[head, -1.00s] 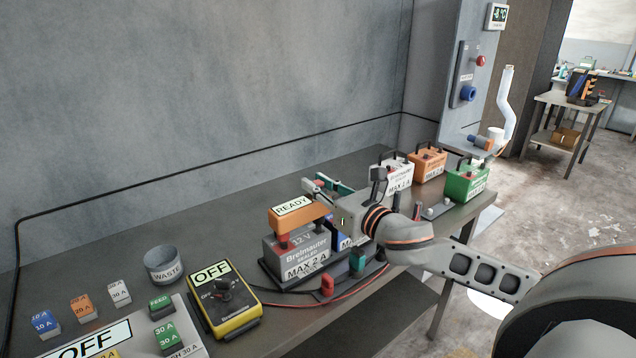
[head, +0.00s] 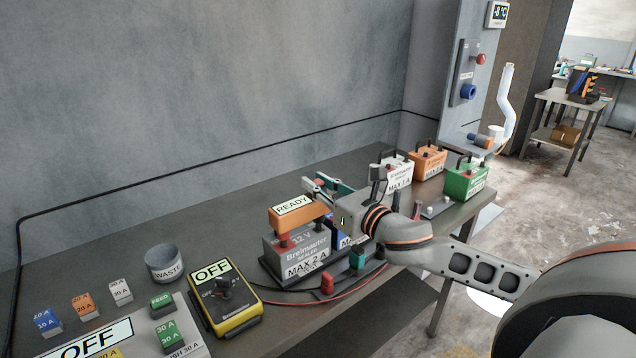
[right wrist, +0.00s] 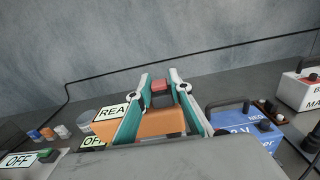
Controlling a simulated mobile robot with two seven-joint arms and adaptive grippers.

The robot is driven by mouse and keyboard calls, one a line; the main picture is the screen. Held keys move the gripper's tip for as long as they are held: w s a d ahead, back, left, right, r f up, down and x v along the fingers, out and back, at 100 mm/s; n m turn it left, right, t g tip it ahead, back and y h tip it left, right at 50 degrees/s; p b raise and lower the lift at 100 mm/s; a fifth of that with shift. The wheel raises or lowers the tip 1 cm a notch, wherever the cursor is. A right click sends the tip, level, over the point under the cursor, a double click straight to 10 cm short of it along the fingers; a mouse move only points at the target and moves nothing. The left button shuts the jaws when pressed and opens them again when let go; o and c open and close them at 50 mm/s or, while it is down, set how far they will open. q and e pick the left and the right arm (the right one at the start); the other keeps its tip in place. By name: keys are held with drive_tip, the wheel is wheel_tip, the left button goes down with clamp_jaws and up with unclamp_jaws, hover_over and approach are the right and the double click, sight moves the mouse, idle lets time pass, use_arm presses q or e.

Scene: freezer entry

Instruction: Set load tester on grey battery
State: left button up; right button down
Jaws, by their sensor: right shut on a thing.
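The orange load tester (head: 297,213), with a READY display, sits on top of the grey battery (head: 290,258) marked MAX 2 A, a red foot at its front left terminal. My right gripper (head: 322,183) is at the tester's far right side and shut on it. In the right wrist view, the teal fingers (right wrist: 162,83) lie across the orange tester (right wrist: 160,123), with a red block between their tips. Whether the far foot touches its terminal is hidden. My left gripper is not in view.
A blue battery (right wrist: 245,125) stands right beside the grey one, partly behind my wrist. White, orange and green (head: 467,182) batteries stand farther along the bench. A yellow OFF box (head: 227,310), waste cup (head: 165,264) and coloured fuses lie at left. Red and black cables run along the front.

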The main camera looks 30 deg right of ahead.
drive_tip(key=shift+p, duration=0.55)
idle(0.9)
drive_tip(key=shift+f+b, duration=0.7)
drive_tip(key=shift+f, duration=0.6)
idle(0.4)
drive_tip(key=c, duration=1.8)
unclamp_jaws()
drive_tip(key=shift+o, duration=0.2)
drive_tip(key=shift+f, duration=0.2)
drive_tip(key=s, duration=1.2)
drive_tip(key=shift+d+r, duration=0.15)
drive_tip(key=shift+d, duration=0.3)
